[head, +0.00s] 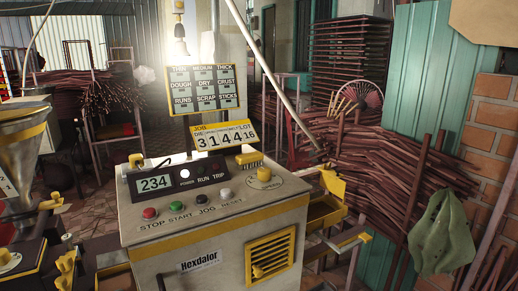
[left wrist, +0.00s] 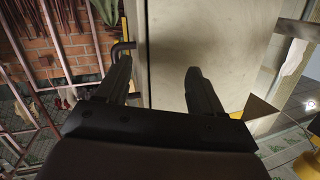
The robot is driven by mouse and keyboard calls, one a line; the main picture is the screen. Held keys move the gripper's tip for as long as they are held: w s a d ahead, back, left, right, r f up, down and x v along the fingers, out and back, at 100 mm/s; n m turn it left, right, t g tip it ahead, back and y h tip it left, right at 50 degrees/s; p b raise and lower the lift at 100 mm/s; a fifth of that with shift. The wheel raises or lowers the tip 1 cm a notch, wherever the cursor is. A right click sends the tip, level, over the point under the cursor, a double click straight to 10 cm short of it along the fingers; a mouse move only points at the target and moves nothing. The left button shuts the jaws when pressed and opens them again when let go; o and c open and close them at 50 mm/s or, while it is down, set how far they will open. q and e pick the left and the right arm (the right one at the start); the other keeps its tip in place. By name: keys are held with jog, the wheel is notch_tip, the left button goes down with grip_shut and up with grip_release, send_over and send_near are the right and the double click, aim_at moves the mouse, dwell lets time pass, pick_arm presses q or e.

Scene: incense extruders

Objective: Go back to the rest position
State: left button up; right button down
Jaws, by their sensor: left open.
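My left gripper (left wrist: 157,72) shows in the left wrist view with its two dark fingers spread apart. It is open, with nothing between the fingers. A plain beige panel (left wrist: 165,40) lies beyond the fingertips; I cannot tell the distance to it. A bent dark handle or hook (left wrist: 122,47) shows close to the left fingertip; I cannot tell whether they touch. Neither of my grippers shows in the head view, and my right gripper is in no view.
A control cabinet (head: 200,268) with buttons and a "234" display (head: 155,183) stands front centre. A metal hopper (head: 20,160) is at left. Stick bundles (head: 375,180), a brick wall (head: 490,125) and a green cloth (head: 443,235) are at right. Tiled floor (head: 105,205) shows behind left.

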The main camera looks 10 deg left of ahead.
pick_arm(q)
jog(key=s+d+f+n+g+y, duration=0.1)
jog(key=s+d+f+n+y, duration=0.2)
jog(key=s+d+f, duration=0.2)
jog(key=s+d+f+n+g+y, duration=0.2)
jog(key=s+d+f, duration=0.4)
jog(key=d+f, duration=0.4)
jog(key=shift+s+d+f+n+y, duration=0.2)
jog(key=shift+d+f+n+y, duration=0.05)
jog(key=shift+f+n+y, duration=0.6)
jog(key=c, duration=0.5)
jog(key=shift+o, duration=0.2)
jog(key=shift+s+a, duration=0.1)
jog(key=shift+a, duration=0.05)
